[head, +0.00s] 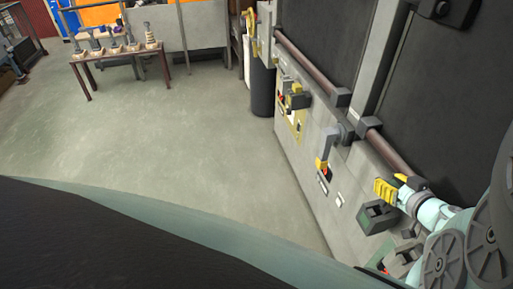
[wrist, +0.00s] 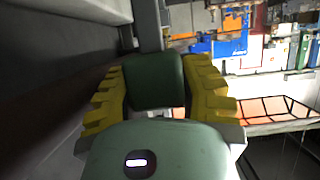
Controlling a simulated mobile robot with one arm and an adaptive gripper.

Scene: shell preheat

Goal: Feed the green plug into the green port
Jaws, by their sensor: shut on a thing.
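My gripper (head: 391,185) shows its yellow fingers beside the grey machine's front panel at the right of the head view. In the wrist view, its fingers (wrist: 155,68) are closed on either side of a dark green block, the green plug (wrist: 154,88). In the head view the plug cannot be made out between the fingers. The green port (head: 377,217), a dark green box with a dark opening, sticks out from the panel just below the fingers. The plug appears apart from the port. The port cannot be made out in the wrist view.
The panel also carries a grey box with red (head: 402,260), a lever with a yellow part (head: 324,150) and a yellow control plate (head: 298,122). A brown rail (head: 395,150) runs above. A small table (head: 120,52) stands at the back left. The floor between is clear.

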